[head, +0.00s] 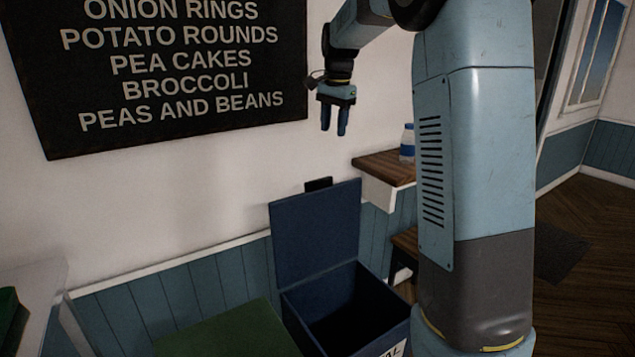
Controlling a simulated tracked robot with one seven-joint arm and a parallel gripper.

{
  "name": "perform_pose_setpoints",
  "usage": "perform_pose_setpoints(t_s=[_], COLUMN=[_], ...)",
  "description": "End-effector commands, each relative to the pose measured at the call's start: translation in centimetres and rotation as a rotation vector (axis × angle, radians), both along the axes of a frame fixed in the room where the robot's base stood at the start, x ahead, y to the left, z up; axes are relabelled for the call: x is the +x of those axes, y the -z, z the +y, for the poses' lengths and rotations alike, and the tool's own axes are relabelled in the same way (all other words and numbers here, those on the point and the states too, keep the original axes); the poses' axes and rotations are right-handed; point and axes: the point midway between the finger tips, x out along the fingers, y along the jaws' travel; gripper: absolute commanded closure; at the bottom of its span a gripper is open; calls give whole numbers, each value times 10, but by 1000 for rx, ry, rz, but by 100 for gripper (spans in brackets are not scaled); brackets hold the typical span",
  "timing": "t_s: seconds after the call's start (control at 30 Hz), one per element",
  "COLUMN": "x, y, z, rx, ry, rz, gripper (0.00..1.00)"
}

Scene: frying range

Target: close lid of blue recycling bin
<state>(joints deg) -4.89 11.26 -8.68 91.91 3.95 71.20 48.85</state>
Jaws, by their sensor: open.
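The blue recycling bin (372,336) stands low against the wall, partly hidden on its right by my arm's column. Its blue lid (315,232) is up, standing nearly upright at the back of the bin, so the dark inside shows. A white label with dark letters is on the bin's front, partly cut off. My gripper (334,131) is open and empty, fingers pointing down, well above the lid and apart from it.
A green lid or box top (232,335) lies just left of the bin. A wooden shelf (382,166) with a bottle (407,143) is at right behind my arm. A black menu board (170,70) hangs on the wall. Open floor (585,225) shows at far right.

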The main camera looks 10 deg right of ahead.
Motion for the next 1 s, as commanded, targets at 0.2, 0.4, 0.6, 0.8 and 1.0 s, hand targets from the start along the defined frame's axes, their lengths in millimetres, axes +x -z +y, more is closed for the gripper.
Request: perform_pose_setpoints(t_s=[0.2, 0.4, 0.6, 0.8, 1.0], x=[67, 108, 125, 126, 124], y=[38, 68, 83, 98, 131], z=[4, 8, 10, 10, 10], rx=[-8, -22, -31, -31, -32], ry=[156, 267, 318, 324, 324], rz=[75, 121, 142, 144, 146], gripper=[55, 55, 55, 55, 55])
